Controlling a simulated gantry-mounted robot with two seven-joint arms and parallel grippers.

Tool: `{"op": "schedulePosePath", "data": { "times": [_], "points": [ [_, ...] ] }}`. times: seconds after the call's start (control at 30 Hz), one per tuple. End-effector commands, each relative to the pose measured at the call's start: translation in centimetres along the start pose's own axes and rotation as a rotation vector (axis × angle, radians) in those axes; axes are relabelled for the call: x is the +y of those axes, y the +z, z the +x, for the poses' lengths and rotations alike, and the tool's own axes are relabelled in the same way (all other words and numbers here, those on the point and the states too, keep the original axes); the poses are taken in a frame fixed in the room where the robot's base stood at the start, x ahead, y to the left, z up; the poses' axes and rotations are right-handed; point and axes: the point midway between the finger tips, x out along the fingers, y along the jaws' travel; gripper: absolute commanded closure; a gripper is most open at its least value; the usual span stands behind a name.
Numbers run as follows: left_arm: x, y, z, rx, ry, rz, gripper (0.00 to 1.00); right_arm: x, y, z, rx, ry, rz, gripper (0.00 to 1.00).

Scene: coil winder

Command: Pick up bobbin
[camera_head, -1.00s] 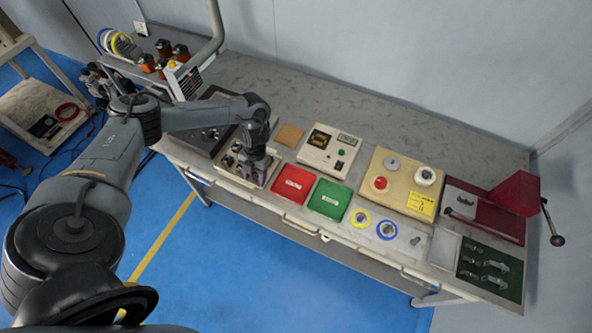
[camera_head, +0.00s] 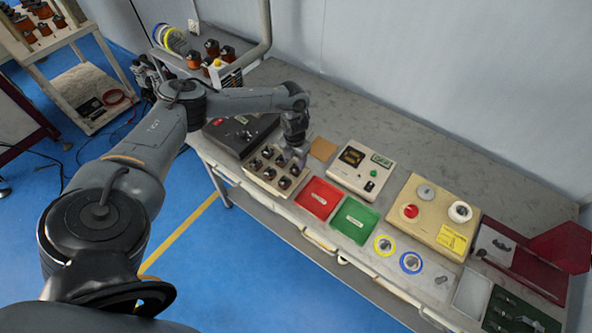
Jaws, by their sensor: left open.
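A beige tray (camera_head: 249,171) with several dark bobbins (camera_head: 266,152) in it stands near the front edge of the bench, left of the red bin. My left gripper (camera_head: 297,161) points down at the tray's back right side, close to the bobbins there. It is open, and no bobbin shows between its fingers. The fingertips are small and partly merge with the tray, so I cannot tell whether they touch a bobbin. My right gripper is out of view.
A red bin (camera_head: 318,198) and a green bin (camera_head: 355,221) stand right of the tray. A meter box (camera_head: 361,170) and a beige panel (camera_head: 430,215) stand behind. Yellow (camera_head: 384,245) and blue (camera_head: 411,263) rings lie in front. The bench's back strip is clear.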

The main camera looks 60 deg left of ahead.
Motion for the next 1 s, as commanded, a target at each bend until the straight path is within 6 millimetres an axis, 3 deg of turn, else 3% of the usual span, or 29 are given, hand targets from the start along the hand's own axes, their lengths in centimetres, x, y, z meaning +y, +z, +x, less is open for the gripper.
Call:
{"op": "schedulePosePath", "data": {
  "times": [0.3, 0.67, 0.93, 1.0],
  "points": [
    [-0.3, 0.2, 4.0, 0.002, 0.000, -0.001, 0.47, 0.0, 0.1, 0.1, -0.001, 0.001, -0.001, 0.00],
    [-0.3, 0.2, 4.7, 0.001, -0.001, 0.001, 0.47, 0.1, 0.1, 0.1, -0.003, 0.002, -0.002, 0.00],
    [-0.3, 0.2, 4.6, 0.001, 0.000, 0.000, 0.87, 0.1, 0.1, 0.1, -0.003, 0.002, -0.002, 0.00],
    [-0.3, 0.2, 4.6, 0.001, -0.001, 0.000, 0.90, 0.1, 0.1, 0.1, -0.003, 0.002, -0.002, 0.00]
  ]
}}
